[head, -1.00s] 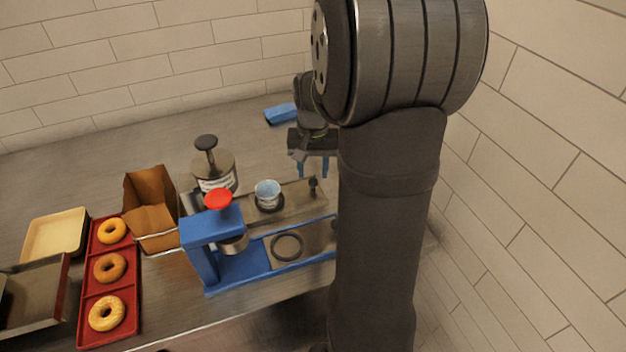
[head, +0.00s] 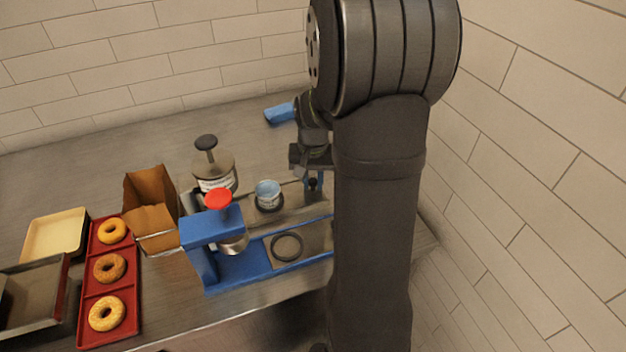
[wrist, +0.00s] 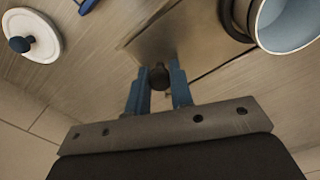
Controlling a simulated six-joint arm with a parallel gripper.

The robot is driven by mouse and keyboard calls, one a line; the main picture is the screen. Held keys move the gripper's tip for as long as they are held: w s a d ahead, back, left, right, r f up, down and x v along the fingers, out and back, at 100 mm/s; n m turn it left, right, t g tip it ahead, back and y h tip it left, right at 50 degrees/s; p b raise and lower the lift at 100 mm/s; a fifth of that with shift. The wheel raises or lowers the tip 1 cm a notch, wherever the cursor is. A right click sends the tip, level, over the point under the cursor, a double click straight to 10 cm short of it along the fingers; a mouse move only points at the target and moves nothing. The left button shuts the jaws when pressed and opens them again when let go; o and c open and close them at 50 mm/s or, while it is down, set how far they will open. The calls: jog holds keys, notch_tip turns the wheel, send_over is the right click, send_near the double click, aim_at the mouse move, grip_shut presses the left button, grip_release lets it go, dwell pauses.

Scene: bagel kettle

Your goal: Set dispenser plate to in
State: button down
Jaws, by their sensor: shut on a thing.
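The dispenser plate (head: 294,212) is a flat brownish slab with a dark upright knob (head: 313,184) near its right end. The plate also shows in the wrist view (wrist: 185,32), with the knob (wrist: 159,77) at its near end. My gripper (wrist: 158,88) has its two blue fingers on either side of the knob and is shut on it. In the head view my gripper (head: 313,180) is over the knob, partly hidden by my arm. A cup with a light blue inside (head: 268,192) stands in a dark ring at the plate's left part.
A blue press (head: 210,232) with a red knob stands in front, its base reaching right behind my arm. A lidded canister (head: 216,172), a brown box (head: 150,200) and a red tray (head: 95,322) of bagels stand left. A white round lid (wrist: 32,50) shows in the wrist view.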

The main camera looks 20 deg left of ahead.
aim_at(270, 189)
jog(key=s+a, duration=0.7)
jog(key=shift+s+a, duration=0.3)
jog(key=shift+a, duration=0.1)
jog(key=c, duration=1.3)
grip_release()
jog(key=shift+s+a, duration=0.1)
jog(key=shift+r, duration=0.55)
notch_tip(270, 189, up, 16)
jog(key=shift+r, duration=0.2)
